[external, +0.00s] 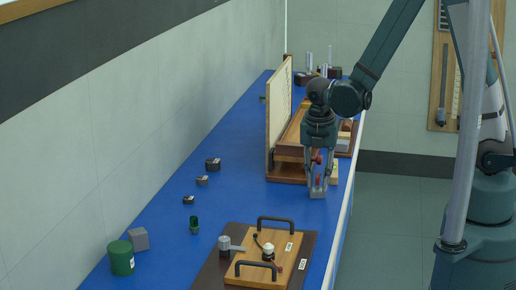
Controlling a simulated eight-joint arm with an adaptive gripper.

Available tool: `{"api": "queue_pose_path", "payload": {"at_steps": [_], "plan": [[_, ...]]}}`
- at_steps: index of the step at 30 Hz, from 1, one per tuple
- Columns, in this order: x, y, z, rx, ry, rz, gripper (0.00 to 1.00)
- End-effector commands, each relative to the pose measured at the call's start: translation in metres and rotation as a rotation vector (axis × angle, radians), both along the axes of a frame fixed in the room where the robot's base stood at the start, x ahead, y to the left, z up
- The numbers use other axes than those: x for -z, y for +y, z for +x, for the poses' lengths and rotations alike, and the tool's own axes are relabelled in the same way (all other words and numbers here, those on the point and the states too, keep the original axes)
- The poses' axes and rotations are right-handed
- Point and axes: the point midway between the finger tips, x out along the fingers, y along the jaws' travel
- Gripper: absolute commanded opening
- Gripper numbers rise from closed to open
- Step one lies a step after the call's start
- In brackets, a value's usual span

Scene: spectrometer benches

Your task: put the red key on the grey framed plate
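My gripper (318,188) points down low over the near right edge of the blue bench, in front of the brown wooden stand. Small red parts show between and on its grey fingers. I cannot tell whether they are the red key or part of the gripper, nor whether the fingers are open or shut. A pale grey plate-like surface (342,146) shows behind and right of my gripper, partly hidden by it and the wooden parts; I cannot tell if it is the grey framed plate. No red key is clearly identifiable.
A wooden board with two black handles (264,246) lies at the front of the blue bench (165,235). A green cylinder (122,258), a grey block (139,239) and several small dark pieces stand at left. An upright panel (279,115) rises behind my gripper.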

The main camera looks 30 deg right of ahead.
Motion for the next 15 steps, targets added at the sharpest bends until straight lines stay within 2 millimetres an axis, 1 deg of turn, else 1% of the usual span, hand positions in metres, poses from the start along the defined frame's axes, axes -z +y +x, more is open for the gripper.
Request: {"api": "queue_pose_path", "payload": {"at_steps": [9, 15], "plan": [[-0.0009, 0.0001, 0.0001, 0.000, 0.000, 0.000, 0.22], [-0.0061, 0.0002, -0.0002, 0.000, 0.000, 0.000, 0.22]]}}
